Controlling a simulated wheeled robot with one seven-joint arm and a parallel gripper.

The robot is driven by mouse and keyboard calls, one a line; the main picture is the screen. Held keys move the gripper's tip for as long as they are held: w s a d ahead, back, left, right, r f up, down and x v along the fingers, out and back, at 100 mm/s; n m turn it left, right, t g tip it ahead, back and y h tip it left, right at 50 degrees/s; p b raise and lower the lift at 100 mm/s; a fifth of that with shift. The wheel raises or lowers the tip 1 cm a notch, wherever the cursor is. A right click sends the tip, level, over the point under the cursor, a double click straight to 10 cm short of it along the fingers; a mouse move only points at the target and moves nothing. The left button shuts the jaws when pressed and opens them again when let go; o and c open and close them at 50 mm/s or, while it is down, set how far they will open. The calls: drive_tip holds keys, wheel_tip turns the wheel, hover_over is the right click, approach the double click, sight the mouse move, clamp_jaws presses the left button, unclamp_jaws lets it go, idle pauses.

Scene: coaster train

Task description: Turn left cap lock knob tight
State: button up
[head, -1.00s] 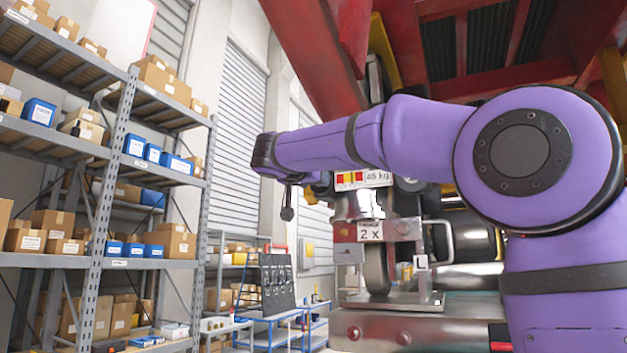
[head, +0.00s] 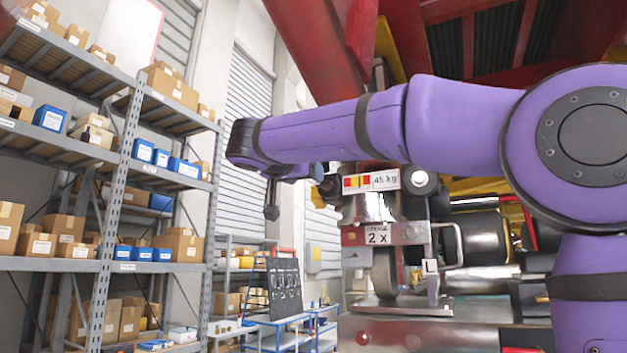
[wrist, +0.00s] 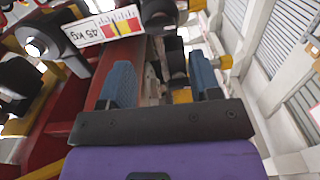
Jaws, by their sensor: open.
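The machine carries a 45 kg label (head: 371,181), which shows upside down in the wrist view (wrist: 100,28). A dark rounded knob (head: 330,188) sticks out left of the label; what seems the same knob is at the top of the wrist view (wrist: 158,12). A pale-faced round knob (head: 420,180) is right of the label, at left in the wrist view (wrist: 35,48). I cannot tell for certain which is the left cap lock knob. My gripper (wrist: 160,62) is open, its two blue fingers apart with nothing held. The dark knob appears beyond the fingers.
A 2 x plate (head: 377,236) and a small L tag (head: 431,266) sit lower on the machine. Red beams (head: 330,50) hang overhead. Shelving with boxes (head: 120,190) stands at left. A blue cart (head: 285,320) stands behind. The space left of the machine is open.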

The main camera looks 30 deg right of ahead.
drive_tip(key=shift+v, duration=1.15)
